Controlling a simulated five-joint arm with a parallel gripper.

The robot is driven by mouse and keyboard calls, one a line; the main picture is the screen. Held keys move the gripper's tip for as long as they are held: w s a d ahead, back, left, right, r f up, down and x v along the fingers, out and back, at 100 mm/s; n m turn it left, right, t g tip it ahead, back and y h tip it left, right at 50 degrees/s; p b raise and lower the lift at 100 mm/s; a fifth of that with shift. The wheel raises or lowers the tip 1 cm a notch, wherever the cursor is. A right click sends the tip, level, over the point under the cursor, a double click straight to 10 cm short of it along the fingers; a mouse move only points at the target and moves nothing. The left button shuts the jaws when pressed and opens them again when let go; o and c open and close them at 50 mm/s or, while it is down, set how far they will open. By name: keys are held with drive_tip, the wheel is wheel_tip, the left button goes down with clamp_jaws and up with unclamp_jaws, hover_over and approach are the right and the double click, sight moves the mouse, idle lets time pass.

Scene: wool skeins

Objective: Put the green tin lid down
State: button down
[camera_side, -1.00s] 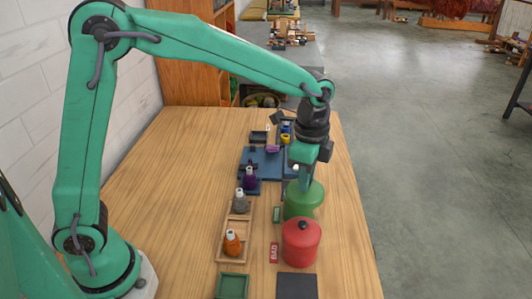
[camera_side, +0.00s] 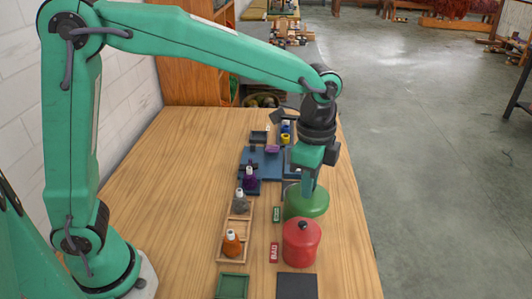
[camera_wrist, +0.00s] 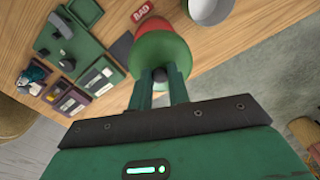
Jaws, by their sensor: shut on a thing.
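My gripper (camera_side: 308,190) points down at the right side of the table and is shut on the green tin lid (camera_side: 306,206). In the wrist view the two fingers (camera_wrist: 160,90) reach to the round green lid (camera_wrist: 168,54). In the side view the lid is just behind the red tin (camera_side: 301,246). Part of a pale rim shows behind the lid at its left. Whether the lid touches anything beneath it is hidden. A round open vessel with a pale inside (camera_wrist: 208,8) is at the top of the wrist view.
A red BAD label (camera_side: 273,253) and a green label (camera_side: 276,214) lie left of the tins. A dark square mat (camera_side: 297,287) and a green tray (camera_side: 232,287) are in front. A wooden rack (camera_side: 224,246) holds small bottles. The table's right edge is close.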

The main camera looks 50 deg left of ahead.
drive_tip(key=shift+w, duration=0.1)
drive_tip(key=w+a+f, duration=0.4)
drive_tip(key=w+a, duration=0.3)
drive_tip(key=a, duration=0.1)
drive_tip(key=w+a+f, duration=0.4)
drive_tip(key=w+a, duration=0.3)
drive_tip(key=a, duration=0.1)
drive_tip(key=shift+w+f, duration=0.1)
drive_tip(key=shift+f, duration=4.9)
drive_tip(key=shift+f, duration=0.15)
drive_tip(key=c, duration=1.3)
unclamp_jaws()
